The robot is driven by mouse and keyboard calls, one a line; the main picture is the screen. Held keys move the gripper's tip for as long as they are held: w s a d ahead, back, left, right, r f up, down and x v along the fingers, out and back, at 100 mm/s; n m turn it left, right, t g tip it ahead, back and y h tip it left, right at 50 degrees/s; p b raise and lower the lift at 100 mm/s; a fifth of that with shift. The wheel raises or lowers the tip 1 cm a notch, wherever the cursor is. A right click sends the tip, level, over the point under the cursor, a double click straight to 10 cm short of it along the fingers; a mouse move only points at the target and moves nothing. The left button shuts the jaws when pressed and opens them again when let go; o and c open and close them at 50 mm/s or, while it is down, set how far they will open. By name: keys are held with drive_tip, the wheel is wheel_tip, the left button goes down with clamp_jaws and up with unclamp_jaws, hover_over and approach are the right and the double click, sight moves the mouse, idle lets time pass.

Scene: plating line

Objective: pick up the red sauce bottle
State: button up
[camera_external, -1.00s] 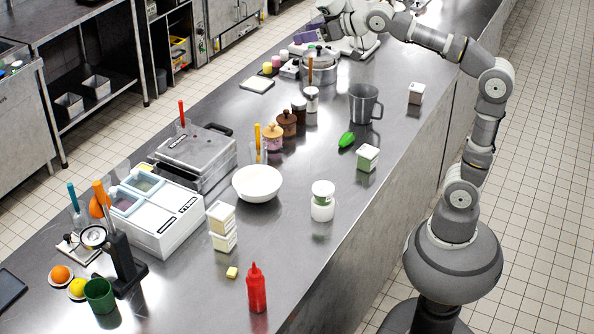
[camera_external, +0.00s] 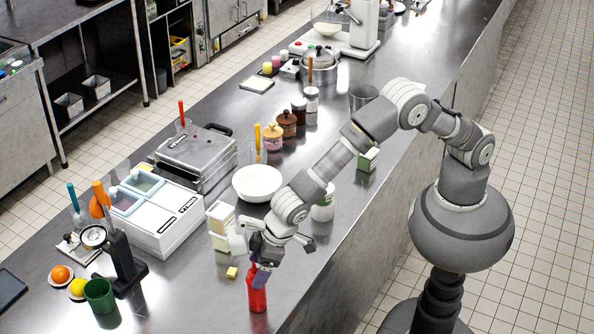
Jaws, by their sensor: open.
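The red sauce bottle (camera_external: 257,298) stands upright on the steel counter near its front edge. My gripper (camera_external: 262,278) points down over the bottle's upper part, with its fingers at the bottle's neck and shoulder. I cannot tell whether a finger touches the bottle.
A small yellow block (camera_external: 232,272) lies just left of the bottle. Stacked white containers (camera_external: 221,224) and a white bowl (camera_external: 257,183) stand behind. A green cup (camera_external: 100,295) is further left. A white jar (camera_external: 323,207) is partly behind my arm.

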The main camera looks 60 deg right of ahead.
sight(254, 275)
drive_tip(key=x, duration=0.3)
clamp_jaws()
idle(0.3)
drive_tip(key=shift+r, duration=0.1)
